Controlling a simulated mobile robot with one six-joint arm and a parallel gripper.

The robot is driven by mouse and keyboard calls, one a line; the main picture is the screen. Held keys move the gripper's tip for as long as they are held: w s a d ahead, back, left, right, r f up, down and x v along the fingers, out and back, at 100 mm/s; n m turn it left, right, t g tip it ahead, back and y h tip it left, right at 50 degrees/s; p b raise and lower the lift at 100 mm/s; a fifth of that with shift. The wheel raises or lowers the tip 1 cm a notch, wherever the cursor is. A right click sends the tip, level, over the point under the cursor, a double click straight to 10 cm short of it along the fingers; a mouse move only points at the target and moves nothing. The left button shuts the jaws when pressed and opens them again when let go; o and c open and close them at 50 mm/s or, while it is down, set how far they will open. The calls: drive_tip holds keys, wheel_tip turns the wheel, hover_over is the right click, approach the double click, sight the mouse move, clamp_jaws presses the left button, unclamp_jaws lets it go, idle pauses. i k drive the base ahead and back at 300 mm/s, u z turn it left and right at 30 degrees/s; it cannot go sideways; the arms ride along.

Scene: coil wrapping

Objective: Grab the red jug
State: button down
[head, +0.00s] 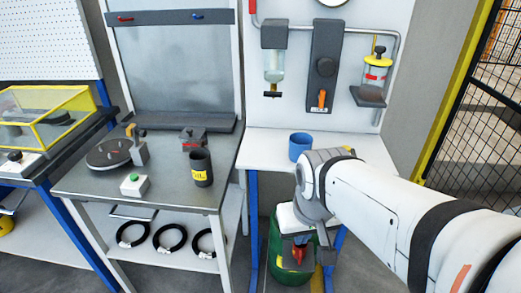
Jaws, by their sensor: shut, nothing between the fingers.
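My gripper (297,240) is at the end of my white arm, pointing down in front of the white table at the lower middle of the head view. It is shut and holds nothing. A small red shape (298,254) shows right at the fingertips, in front of a green drum (277,247). I cannot tell whether it is the red jug or another part. No whole red jug shows clearly. My arm covers much of the area to the right.
A blue cup (299,146) stands on the white table (262,150), close to my arm. A dark labelled cup (202,168) and a turntable (109,154) stand on the grey bench (150,190). Black coils (170,238) lie on its shelf. A mesh fence (480,140) stands at right.

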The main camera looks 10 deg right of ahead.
sight(300, 253)
drive_tip(key=u, duration=1.8)
drive_tip(key=k, duration=1.1)
drive_tip(key=z, duration=1.1)
drive_tip(key=i, duration=1)
drive_tip(key=z, duration=0.1)
